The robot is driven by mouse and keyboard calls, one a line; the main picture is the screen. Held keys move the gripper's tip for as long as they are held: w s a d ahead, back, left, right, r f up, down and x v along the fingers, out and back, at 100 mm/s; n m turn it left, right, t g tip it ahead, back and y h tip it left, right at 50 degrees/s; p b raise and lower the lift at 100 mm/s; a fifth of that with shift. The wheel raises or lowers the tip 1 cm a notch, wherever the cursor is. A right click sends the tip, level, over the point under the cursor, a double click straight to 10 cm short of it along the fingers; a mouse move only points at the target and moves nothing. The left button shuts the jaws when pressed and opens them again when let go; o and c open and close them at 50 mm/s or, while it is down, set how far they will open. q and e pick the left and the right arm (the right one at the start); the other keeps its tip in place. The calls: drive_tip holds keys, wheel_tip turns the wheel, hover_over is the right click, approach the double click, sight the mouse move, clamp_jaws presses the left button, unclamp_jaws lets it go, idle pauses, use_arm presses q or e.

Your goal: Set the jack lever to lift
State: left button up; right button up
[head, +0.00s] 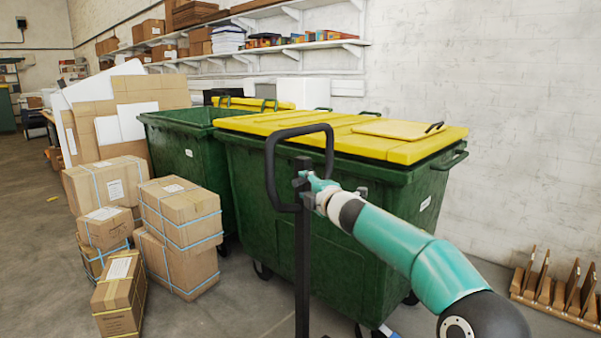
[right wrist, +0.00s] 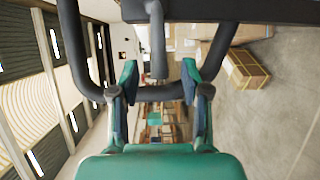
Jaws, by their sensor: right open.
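The jack handle (head: 271,170) is a dark upright loop on a dark post (head: 303,265), in front of the green bins in the head view. My right gripper (head: 307,183) is at the lower right part of the loop. In the right wrist view the loop (right wrist: 72,45) surrounds the picture's upper middle. A grey jack lever (right wrist: 157,40) points into the loop from its dark crosspiece. My right gripper (right wrist: 160,70) is open, its teal fingertips on either side of the lever's end, with gaps visible. Contact with the lever cannot be told. My left gripper is not in view.
A green bin with a yellow lid (head: 270,125) stands close behind the handle, an open green bin (head: 190,150) beside it. Stacked cartons (head: 180,215) stand left. A wooden rack (head: 560,295) is on the floor at right. Floor (head: 235,310) left of the post is clear.

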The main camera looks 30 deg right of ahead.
sight(302, 181)
drive_tip(key=w+p, duration=0.2)
drive_tip(key=w, duration=0.1)
drive_tip(key=shift+w+d+r, duration=0.1)
drive_tip(key=shift+w, duration=0.2)
drive_tip(key=shift+w+f+p, duration=0.2)
drive_tip(key=shift+w+p, duration=0.25)
clamp_jaws()
drive_tip(key=shift+f, duration=0.1)
